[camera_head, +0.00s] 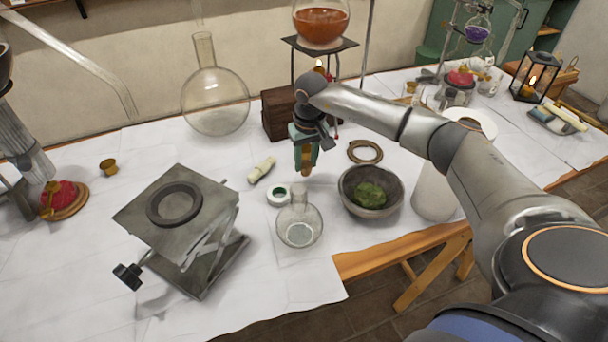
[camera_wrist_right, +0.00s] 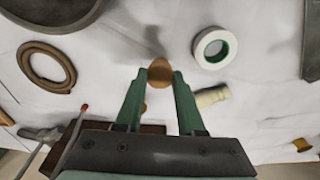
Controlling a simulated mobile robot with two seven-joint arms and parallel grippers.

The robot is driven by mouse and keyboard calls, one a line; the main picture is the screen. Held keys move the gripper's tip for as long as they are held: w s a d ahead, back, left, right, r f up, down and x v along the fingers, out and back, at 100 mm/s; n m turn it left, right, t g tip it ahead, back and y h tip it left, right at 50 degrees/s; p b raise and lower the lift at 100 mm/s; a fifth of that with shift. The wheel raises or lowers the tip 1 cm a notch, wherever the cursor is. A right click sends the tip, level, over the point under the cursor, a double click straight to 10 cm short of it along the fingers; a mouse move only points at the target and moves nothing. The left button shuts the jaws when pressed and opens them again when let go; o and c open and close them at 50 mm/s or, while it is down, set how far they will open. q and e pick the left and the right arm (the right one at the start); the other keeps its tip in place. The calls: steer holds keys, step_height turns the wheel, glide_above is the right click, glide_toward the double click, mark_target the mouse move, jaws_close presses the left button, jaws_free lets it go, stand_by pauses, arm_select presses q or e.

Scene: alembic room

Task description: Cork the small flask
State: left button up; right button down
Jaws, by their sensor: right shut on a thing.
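The small flask (camera_head: 299,227) is clear round glass with a short neck. It stands upright near the front of the white-covered table, with its mouth open. My right gripper (camera_head: 306,158) points down, its green fingers shut on a brown cork (camera_head: 306,168). The cork is above and slightly behind the flask's mouth, apart from it. In the right wrist view the cork (camera_wrist_right: 160,72) sits between the tips of my right gripper (camera_wrist_right: 160,78). I cannot make out the flask in that view. My left gripper is not in view.
A bowl of green matter (camera_head: 371,192) stands right of the flask; a white-and-green roll (camera_head: 279,195) is behind its left. A lab jack (camera_head: 180,215) with a dark ring stands left. A large round flask (camera_head: 215,103) and wooden block (camera_head: 278,115) are behind. The table edge is near.

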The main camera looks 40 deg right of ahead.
steer(key=s+a+r+n+p, duration=0.3)
steer(key=s+a+r+p, duration=0.25)
steer(key=r, duration=0.35)
steer(key=s+a+r+n+p, duration=0.3)
steer(key=s+a+r+p, duration=0.15)
steer(key=s+r, duration=0.35)
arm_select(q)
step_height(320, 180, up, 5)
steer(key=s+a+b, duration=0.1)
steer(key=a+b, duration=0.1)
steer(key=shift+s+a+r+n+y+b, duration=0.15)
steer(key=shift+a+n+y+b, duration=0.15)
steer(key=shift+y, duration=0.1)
arm_select(e)
steer(key=shift+w+a+f+y, duration=0.1)
steer(key=shift+w+f+y, duration=0.1)
steer(key=shift+f, duration=0.35)
steer(key=shift+w+a+f+y, duration=0.1)
steer(key=shift+w+f, duration=0.05)
steer(key=shift+f, duration=0.45)
steer(key=shift+w+a+f+y, duration=0.1)
steer(key=shift+w+f, duration=0.1)
steer(key=shift+f, duration=0.35)
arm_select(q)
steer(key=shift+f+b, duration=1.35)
arm_select(e)
steer(key=shift+f, duration=0.85)
